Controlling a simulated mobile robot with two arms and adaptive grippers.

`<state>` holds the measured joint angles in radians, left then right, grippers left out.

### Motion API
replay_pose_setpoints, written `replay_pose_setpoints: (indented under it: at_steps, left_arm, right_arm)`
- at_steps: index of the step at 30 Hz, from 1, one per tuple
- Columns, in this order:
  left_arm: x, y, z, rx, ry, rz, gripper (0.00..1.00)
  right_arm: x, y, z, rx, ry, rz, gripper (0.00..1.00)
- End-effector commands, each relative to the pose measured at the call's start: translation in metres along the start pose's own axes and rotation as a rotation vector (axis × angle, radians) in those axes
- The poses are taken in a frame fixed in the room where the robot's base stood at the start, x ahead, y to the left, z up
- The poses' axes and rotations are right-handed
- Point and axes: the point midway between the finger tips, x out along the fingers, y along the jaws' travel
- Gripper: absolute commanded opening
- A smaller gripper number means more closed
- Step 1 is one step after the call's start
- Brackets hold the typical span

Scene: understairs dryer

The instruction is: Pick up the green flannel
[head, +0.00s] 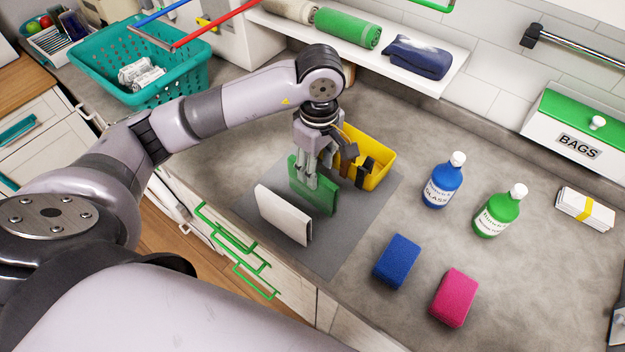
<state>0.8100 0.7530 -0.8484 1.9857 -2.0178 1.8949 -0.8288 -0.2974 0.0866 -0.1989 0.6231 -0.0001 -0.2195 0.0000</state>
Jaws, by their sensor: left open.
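A green flannel (313,197) stands upright like a thin folded slab on the grey mat (345,240). A white folded slab (283,215) stands in front of it, apart from it. My left gripper (336,174) is open and points down at the green flannel, with a grey finger in front of its upper part and dark fingers spread to the right. The gripper hides part of the flannel's top. I cannot tell whether a finger touches it. My right gripper is not in view.
A yellow tub (378,160) stands just behind the gripper. A blue bottle (443,181), a green bottle (500,211), a blue sponge (397,262) and a pink sponge (453,298) are to the right. A shelf (345,45) holds rolled towels. A teal basket (180,85) stands at the left.

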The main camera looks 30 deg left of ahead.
Motion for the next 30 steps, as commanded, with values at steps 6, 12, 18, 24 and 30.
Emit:
replay_pose_setpoints:
  at_steps: [6, 12, 18, 24, 30]
  left_arm:
    - [0.017, 0.0, 0.001, 0.001, -0.001, 0.0, 0.42]
    - [0.034, -0.006, 0.001, 0.0, -0.002, -0.006, 0.42]
    - [0.061, -0.007, 0.001, -0.001, -0.002, -0.003, 0.42]
    - [0.069, -0.006, 0.0, 0.0, -0.001, 0.002, 0.42]
    - [0.069, -0.006, 0.0, 0.0, -0.001, 0.001, 0.36]
  right_arm:
    - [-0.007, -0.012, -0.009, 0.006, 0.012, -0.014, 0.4]
    - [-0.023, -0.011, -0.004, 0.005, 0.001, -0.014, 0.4]
    - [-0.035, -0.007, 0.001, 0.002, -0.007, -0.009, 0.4]
    - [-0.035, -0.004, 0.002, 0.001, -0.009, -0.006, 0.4]
    - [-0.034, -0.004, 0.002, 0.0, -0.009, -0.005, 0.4]
